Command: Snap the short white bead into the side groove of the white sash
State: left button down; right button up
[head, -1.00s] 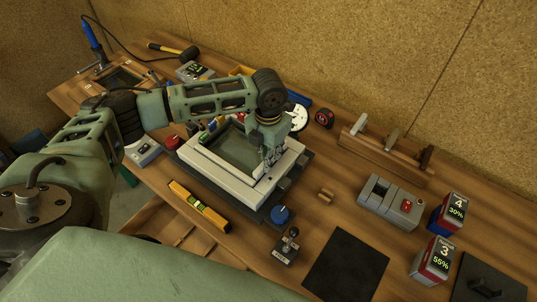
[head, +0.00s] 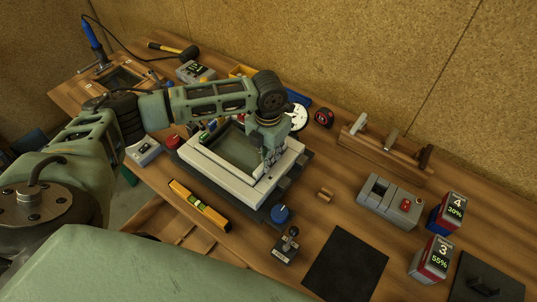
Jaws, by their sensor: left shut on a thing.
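The white sash (head: 219,178) lies flat on a dark tilting base (head: 251,213) in the middle of the bench, with a dark glass pane (head: 232,149) inside its frame. My left gripper (head: 270,165) points down at the right side of the sash, over the inner edge of that side. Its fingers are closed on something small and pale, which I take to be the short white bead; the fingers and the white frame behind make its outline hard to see. Whether the bead touches the groove cannot be told. My right gripper is not in view.
A yellow level (head: 199,206) lies in front of the sash. A blue knob (head: 281,213) and a small joystick box (head: 286,245) stand at the near right. A black mat (head: 345,265), a grey charger (head: 390,200) and two batteries (head: 445,212) are further right. A wooden rack (head: 384,155) stands behind.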

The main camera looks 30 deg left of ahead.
pick_arm(q)
jog(key=shift+f+b, duration=0.3)
jog(key=shift+f, duration=0.5)
jog(key=c, duration=1.7)
grip_release()
jog(key=shift+o, duration=0.2)
notch_tip(320, 180, up, 12)
